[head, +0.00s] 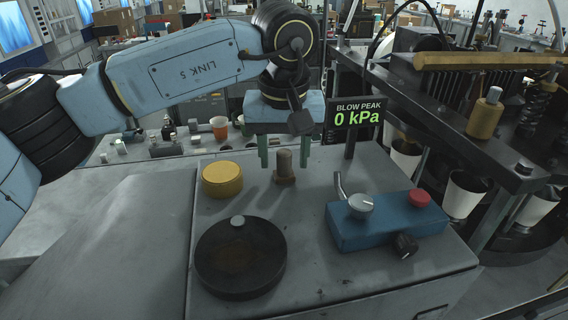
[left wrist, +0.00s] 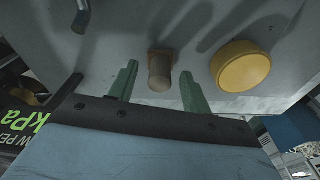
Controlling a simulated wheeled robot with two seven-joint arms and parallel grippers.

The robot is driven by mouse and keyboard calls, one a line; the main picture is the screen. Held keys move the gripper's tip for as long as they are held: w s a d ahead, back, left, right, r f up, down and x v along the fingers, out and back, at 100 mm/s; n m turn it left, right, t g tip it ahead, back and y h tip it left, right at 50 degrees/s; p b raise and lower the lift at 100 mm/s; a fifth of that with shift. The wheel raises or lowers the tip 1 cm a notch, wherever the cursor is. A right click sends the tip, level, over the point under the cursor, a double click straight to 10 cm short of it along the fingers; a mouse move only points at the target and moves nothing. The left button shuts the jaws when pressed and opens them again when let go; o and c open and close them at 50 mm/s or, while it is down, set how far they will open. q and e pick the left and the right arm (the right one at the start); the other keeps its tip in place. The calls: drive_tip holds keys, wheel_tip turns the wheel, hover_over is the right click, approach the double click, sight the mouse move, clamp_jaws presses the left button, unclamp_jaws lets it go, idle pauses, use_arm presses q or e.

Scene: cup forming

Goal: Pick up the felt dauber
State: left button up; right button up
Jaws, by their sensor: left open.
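The felt dauber, which I take to be the small brown upright cylinder (head: 285,163) on a low base, stands on the grey bench top. It also shows in the left wrist view (left wrist: 160,72), between the green fingers. My left gripper (head: 284,154) is open and points down, with one finger to each side of the dauber. There is a visible gap on both sides, and the gripper holds nothing. Whether the fingertips are level with the dauber's body or above it is hard to tell. My right gripper is not in view.
A yellow round block (head: 222,180) stands just left of the dauber. A black round dish (head: 240,268) is in front. A blue control box (head: 388,222) with a lever and red button is at right. A display post (head: 350,143) and dark machine frame stand behind it.

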sight(284, 152)
use_arm(q)
drive_tip(key=shift+f, duration=0.25)
drive_tip(key=c, duration=1.1)
drive_tip(key=shift+o, duration=0.2)
wheel_tip(284, 152, up, 10)
drive_tip(key=shift+r, duration=0.1)
